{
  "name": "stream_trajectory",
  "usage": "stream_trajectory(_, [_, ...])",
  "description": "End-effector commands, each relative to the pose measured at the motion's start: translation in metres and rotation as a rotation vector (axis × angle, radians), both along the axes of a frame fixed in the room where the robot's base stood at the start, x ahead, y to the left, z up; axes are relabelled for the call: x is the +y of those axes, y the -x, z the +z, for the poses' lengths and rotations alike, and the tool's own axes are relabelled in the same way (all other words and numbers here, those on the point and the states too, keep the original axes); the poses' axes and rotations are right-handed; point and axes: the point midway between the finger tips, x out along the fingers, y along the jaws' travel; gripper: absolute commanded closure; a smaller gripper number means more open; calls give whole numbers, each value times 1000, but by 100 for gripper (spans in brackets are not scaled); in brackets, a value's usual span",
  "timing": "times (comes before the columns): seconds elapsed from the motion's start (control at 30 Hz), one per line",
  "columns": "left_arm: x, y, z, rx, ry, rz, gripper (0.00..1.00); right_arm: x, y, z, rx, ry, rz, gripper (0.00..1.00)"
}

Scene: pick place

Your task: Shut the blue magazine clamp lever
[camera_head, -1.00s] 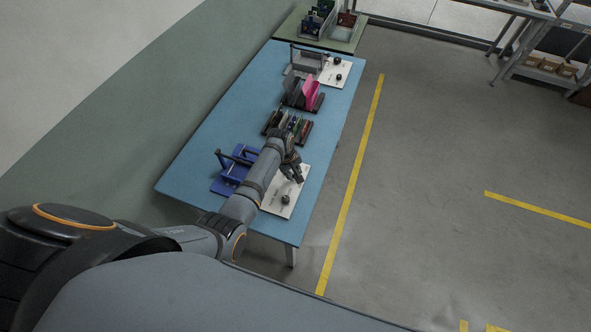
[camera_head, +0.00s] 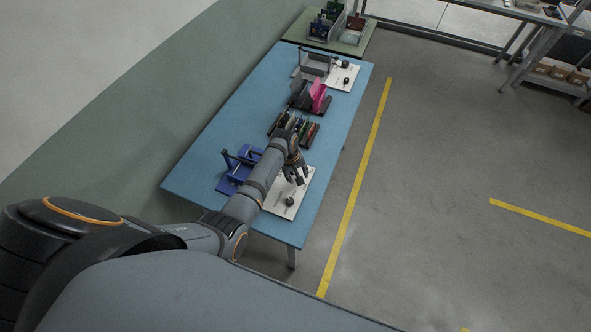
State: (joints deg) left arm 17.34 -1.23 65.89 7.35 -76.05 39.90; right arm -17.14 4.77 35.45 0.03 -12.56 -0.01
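The blue magazine clamp (camera_head: 232,184) stands on the near part of the blue table, left of my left arm. Its dark lever (camera_head: 226,159) sticks up at its left side. My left arm reaches over the table from the lower left and partly hides the clamp's right side. My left gripper (camera_head: 298,176) is to the right of the clamp, apart from it, above a white board (camera_head: 279,207) with a dark round knob. Its fingers look spread and nothing shows between them. My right gripper is not in view.
On the blue table (camera_head: 199,166), a dark rack of coloured boards (camera_head: 310,133), a holder with a pink plate (camera_head: 319,97) and a grey clamp (camera_head: 315,65) stand farther back. A green table (camera_head: 352,41) with bins adjoins the far end. The floor to the right is open.

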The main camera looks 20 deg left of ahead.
Motion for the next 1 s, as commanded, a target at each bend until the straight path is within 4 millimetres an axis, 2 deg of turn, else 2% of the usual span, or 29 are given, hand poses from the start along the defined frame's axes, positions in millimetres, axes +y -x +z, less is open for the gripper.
stream_trajectory(0.3, [11, 8, 72, -6, -1, 0, 57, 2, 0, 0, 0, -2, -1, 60])
stream_trajectory(0.5, [16, 13, 102, -2, -1, 0, 57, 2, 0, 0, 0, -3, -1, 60])
stream_trajectory(0.63, [16, 14, 109, -1, -1, 0, 57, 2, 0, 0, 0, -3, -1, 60])
stream_trajectory(1.0, [17, 14, 109, -1, -1, 0, 57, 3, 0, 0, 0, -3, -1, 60])
